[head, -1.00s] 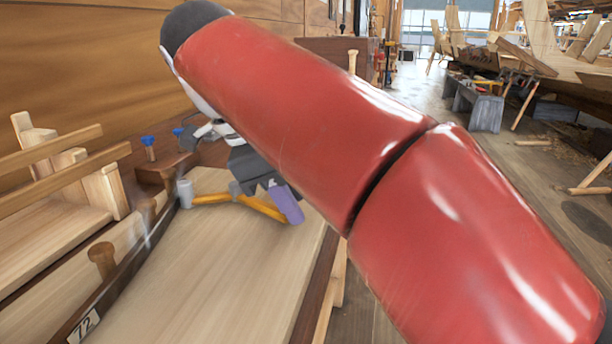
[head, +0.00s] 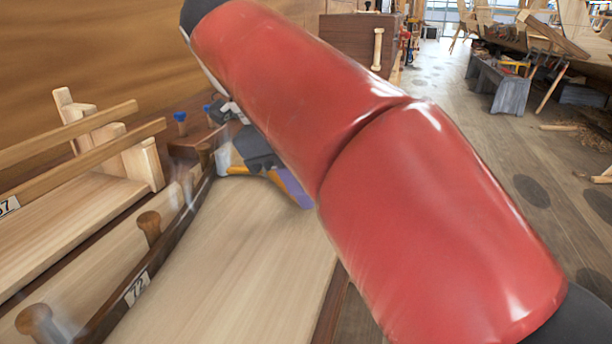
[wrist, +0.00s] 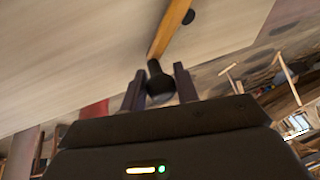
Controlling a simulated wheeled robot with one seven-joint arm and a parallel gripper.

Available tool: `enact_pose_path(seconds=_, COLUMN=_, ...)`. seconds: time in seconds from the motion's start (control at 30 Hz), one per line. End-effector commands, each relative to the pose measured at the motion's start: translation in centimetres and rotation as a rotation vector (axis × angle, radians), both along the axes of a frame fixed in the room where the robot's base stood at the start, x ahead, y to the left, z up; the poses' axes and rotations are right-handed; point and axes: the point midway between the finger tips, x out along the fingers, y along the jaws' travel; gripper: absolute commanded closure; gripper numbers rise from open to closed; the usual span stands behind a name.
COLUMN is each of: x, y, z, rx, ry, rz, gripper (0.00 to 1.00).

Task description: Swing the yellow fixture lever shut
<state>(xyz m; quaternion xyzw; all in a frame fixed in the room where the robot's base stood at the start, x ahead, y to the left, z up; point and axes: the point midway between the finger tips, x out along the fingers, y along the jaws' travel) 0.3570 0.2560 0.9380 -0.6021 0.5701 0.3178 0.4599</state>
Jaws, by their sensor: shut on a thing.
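The yellow lever (head: 238,170) lies low over the pale bench board (head: 225,265), near its far end by the dark rail. In the wrist view the lever (wrist: 170,28) runs down from the top edge to a black knob (wrist: 159,82). My gripper (wrist: 160,88) is shut on that knob, one finger on each side. In the head view my dark gripper (head: 260,150) shows beyond my red arm, with a purple part beside the lever's end. My arm and gripper hide much of the lever in the head view.
A dark rail (head: 165,245) with wooden pegs (head: 149,226) runs along the board's left side. Blue-topped pegs (head: 180,118) stand behind it. A wooden frame (head: 140,163) is at the left. The floor (head: 480,170) at the right is largely open.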

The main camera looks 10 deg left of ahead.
Motion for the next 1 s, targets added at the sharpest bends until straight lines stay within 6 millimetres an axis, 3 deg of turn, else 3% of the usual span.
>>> enact_pose_path(seconds=0.1, x=-0.13, y=0.21, z=0.02, rx=0.004, ry=0.001, rz=0.006, gripper=1.0)
enact_pose_path(seconds=0.13, x=-0.13, y=0.22, z=0.01, rx=0.004, ry=0.001, rz=0.007, gripper=0.66)
enact_pose_path(seconds=0.27, x=-0.1, y=0.17, z=0.01, rx=0.002, ry=0.001, rz=0.005, gripper=0.49)
enact_pose_path(seconds=1.0, x=0.05, y=-0.12, z=-0.11, rx=0.001, ry=0.001, rz=0.051, gripper=0.49)
